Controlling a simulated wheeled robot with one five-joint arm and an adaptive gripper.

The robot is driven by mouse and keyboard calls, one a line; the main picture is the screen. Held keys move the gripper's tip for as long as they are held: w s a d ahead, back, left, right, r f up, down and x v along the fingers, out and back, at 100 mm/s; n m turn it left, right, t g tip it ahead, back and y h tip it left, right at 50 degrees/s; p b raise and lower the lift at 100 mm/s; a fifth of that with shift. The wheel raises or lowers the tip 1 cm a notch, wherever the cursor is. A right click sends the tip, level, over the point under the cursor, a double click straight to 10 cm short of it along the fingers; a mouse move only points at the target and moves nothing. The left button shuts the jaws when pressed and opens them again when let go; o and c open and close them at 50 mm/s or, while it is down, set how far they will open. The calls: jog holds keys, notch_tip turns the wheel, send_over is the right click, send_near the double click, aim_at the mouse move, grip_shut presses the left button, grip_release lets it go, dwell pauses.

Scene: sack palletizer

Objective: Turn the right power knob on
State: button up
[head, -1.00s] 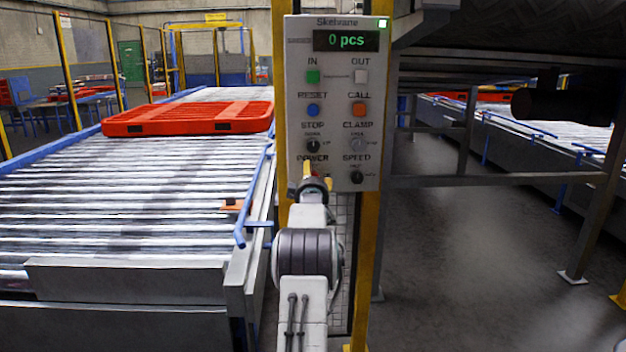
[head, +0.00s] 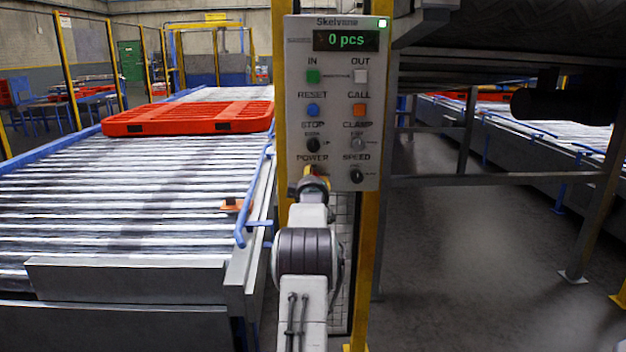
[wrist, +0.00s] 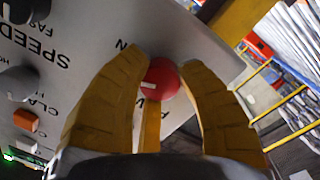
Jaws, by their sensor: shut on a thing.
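The grey control panel (head: 334,130) stands upright in the middle of the head view, with a POWER label near its lower left. The red power knob (wrist: 163,78) shows in the wrist view, with a white mark on its face. My gripper (wrist: 168,72) has its yellow fingers around this knob and is shut on it. In the head view my gripper (head: 312,177) reaches up to the panel just under the POWER label and hides most of the knob. Part of a label ending in N shows beside the knob in the wrist view.
The black SPEED knob (head: 357,176) is right of the power knob, and the STOP knob (head: 313,145) is above it. The display (head: 346,40) reads 0 pcs. A roller conveyor (head: 120,210) with a red pallet (head: 190,118) is at left. Open floor (head: 470,270) lies at right.

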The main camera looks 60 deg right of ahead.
jog(key=shift+f+m+b, duration=0.25)
jog(key=shift+m+b, duration=0.75)
jog(key=shift+b, duration=0.1)
jog(key=shift+m+b, duration=0.6)
jog(key=shift+b, duration=0.3)
jog(key=shift+w+r+m+b, duration=0.1)
jog(key=shift+r+m+b, duration=0.25)
jog(key=shift+m, duration=0.35)
jog(key=o, duration=1.2)
jog(key=shift+f, duration=0.1)
jog(key=v, duration=1.2)
